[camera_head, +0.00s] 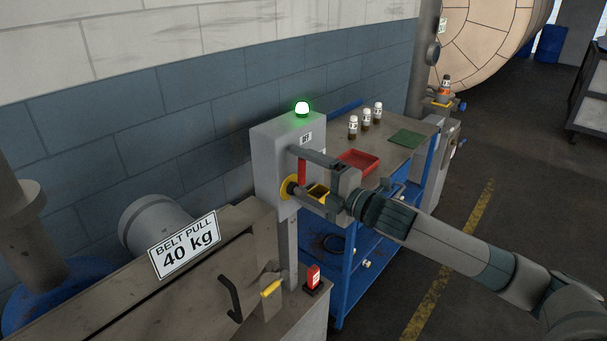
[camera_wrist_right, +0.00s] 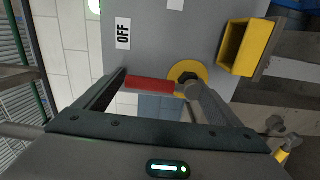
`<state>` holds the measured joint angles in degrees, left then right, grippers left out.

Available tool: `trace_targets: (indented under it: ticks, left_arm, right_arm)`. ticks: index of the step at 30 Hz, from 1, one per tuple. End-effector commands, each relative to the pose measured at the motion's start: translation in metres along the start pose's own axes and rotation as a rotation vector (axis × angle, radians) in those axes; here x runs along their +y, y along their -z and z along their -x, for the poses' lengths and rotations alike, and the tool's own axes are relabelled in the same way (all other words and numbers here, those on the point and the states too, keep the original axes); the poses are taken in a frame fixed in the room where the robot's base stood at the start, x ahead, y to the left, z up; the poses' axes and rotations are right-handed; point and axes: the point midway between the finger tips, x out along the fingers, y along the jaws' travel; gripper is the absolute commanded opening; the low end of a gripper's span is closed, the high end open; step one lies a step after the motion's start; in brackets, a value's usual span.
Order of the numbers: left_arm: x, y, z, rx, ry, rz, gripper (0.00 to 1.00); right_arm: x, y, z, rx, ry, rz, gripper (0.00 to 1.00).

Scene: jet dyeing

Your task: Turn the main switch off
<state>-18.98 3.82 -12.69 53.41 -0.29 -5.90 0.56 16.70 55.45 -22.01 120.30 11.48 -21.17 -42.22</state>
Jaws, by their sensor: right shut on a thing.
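The main switch is a red handle (camera_head: 301,172) on a yellow round plate (camera_head: 289,187), on the front of a grey box (camera_head: 272,150). The handle points up from the plate. In the right wrist view the red handle (camera_wrist_right: 150,83) lies lengthwise between my fingers, beside the yellow plate (camera_wrist_right: 178,70). A white label reading OFF (camera_wrist_right: 123,33) is on the box near it. My right gripper (camera_head: 297,170) is shut on the handle, one finger above and one below. A lit green lamp (camera_head: 302,109) is on top of the box. My left gripper is not seen.
A yellow open-ended part (camera_head: 318,190) sticks out beside the plate. Behind is a blue bench (camera_head: 410,158) with a red tray (camera_head: 358,161) and several bottles (camera_head: 365,118). A red switch (camera_head: 313,277) and a yellow-handled lever (camera_head: 270,289) stand on the machine below.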

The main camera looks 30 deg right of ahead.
Motion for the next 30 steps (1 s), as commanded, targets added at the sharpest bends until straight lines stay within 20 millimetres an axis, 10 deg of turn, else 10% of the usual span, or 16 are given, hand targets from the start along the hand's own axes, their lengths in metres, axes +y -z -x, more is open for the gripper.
trace_targets:
  ticks: [16, 17, 18, 30]
  left_arm:
    - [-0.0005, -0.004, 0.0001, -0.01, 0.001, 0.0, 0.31]
    - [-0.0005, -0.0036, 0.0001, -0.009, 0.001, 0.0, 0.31]
    - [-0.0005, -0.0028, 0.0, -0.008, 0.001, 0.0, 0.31]
    - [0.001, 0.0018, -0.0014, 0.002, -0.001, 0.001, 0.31]
  right_arm:
    - [-0.002, 0.0025, 0.0002, 0.001, 0.003, 0.041, 0.48]
    - [-0.0021, 0.0025, 0.0002, 0.001, 0.003, 0.041, 0.91]
    - [-0.0021, 0.0025, 0.0002, 0.001, 0.003, 0.041, 1.0]
    - [-0.0015, 0.0016, 0.0035, -0.001, 0.001, 0.038, 1.0]
